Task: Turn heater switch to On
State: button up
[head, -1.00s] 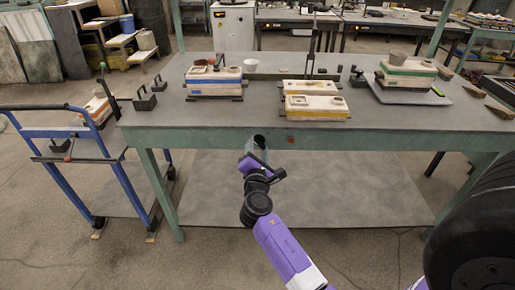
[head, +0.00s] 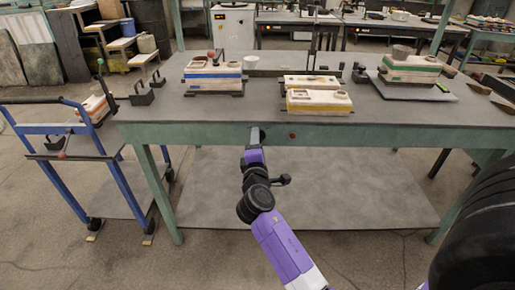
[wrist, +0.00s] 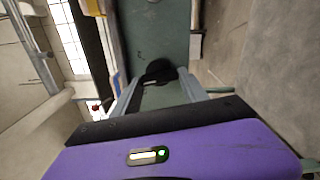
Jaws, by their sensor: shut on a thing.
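My gripper (head: 256,134) is at the green front rail of the table, seen from behind in the head view. In the wrist view its grey fingers (wrist: 158,88) are shut around a dark round knob (wrist: 159,70) on the green rail, which looks like the heater switch. In the head view the gripper hides this knob. Its On and Off marks are not readable, so I cannot tell its setting.
A small red button (head: 292,136) sits on the rail just right of my gripper. The table top (head: 220,112) carries several mold boxes. A blue trolley (head: 118,170) stands at the left. A lower shelf (head: 330,190) lies under the table.

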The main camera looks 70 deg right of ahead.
jog(key=m+b, duration=0.7)
jog(key=m, duration=0.3)
jog(key=shift+r+m+b, duration=0.1)
jog(key=shift+m+b, duration=0.2)
jog(key=shift+m, duration=0.1)
dwell(0.3)
jog(key=o, duration=1.4)
jog(key=shift+r, duration=0.1)
jog(key=shift+s+a, duration=0.1)
jog(key=v, duration=0.7)
jog(key=shift+s+a, duration=0.1)
jog(key=shift+a, duration=0.25)
